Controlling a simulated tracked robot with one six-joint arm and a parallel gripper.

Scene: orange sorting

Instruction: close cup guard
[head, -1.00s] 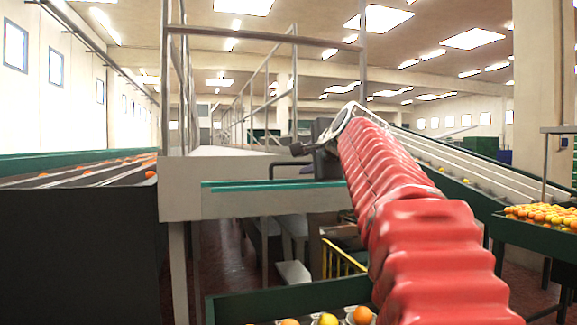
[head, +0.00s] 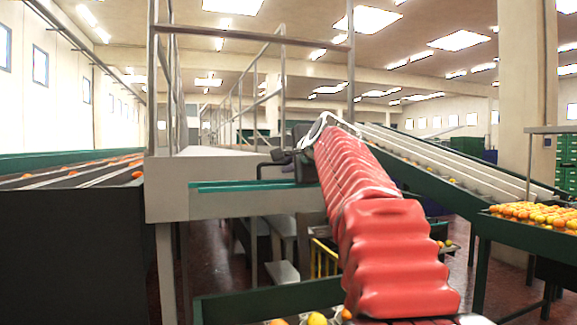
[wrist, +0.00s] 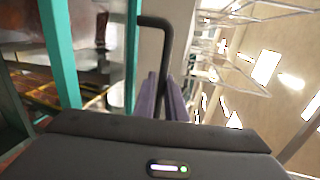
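My gripper (wrist: 161,92) shows in the wrist view with its two grey-purple fingers close together. A bent black bar handle (wrist: 170,42) runs down between them, and they look shut on it. Its far end meets a teal strip (wrist: 132,50), which seems to be the edge of the guard. In the head view my dark gripper (head: 288,157) is beside the teal-edged ledge (head: 240,187), at its right end. The black handle (head: 259,172) shows just above that ledge. My arm hides part of this area. I cannot tell how far the guard is open.
A pale platform with metal railings (head: 250,30) stands behind the ledge. A conveyor (head: 70,168) carrying oranges lies at left. A green-sided bin of oranges (head: 545,238) stands at right. Citrus (head: 317,319) lies on a near conveyor below my arm.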

